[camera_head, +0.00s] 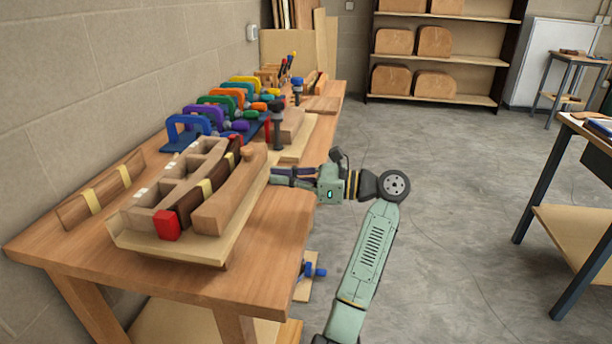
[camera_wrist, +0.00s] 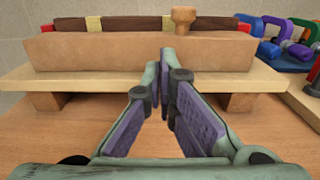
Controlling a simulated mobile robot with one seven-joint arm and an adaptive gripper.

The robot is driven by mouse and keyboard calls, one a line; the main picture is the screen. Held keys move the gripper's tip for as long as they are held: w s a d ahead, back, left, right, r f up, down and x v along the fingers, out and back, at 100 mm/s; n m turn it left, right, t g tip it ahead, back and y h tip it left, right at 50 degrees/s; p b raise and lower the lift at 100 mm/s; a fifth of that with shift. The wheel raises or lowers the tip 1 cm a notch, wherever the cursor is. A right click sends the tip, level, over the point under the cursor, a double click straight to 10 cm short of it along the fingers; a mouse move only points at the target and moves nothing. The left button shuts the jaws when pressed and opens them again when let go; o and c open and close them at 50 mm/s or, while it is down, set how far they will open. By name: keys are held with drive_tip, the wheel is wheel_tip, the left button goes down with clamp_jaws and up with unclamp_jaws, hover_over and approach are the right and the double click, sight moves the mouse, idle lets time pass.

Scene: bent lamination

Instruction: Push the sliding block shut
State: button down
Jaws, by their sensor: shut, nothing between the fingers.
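The sliding block (camera_head: 231,196) is a long brown curved block with a round knob (camera_wrist: 183,16) on top. It lies on a pale baseboard (camera_head: 185,252) on the bench. Beside it, dark and light strips with a red end (camera_head: 167,225) lie between it and the pale, hollowed fixed form (camera_head: 178,172). The strips show above the block in the wrist view (camera_wrist: 130,25). My gripper (camera_wrist: 165,56) is shut and empty, its fingertips pointing at the near face of the block. I cannot tell whether they touch it. In the head view the gripper comes in from the right.
The wooden bench (camera_head: 258,248) runs along the block wall. A row of coloured clamps (camera_head: 210,117) stands farther back. A banded wooden strip (camera_head: 101,190) leans at the left. Another baseboard with a block (camera_head: 292,135) lies beyond my gripper.

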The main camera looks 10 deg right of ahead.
sight(251, 175)
drive_tip(key=shift+p+x, duration=0.45)
drive_tip(key=shift+x, duration=1.55)
drive_tip(key=shift+a, duration=0.1)
drive_tip(key=shift+w+a+r+p, duration=0.15)
drive_tip(key=shift+w+a+p, duration=0.05)
drive_tip(key=shift+a+p, duration=0.2)
drive_tip(key=shift+p+x, duration=0.9)
drive_tip(key=shift+x, duration=0.3)
drive_tip(key=shift+a, duration=0.2)
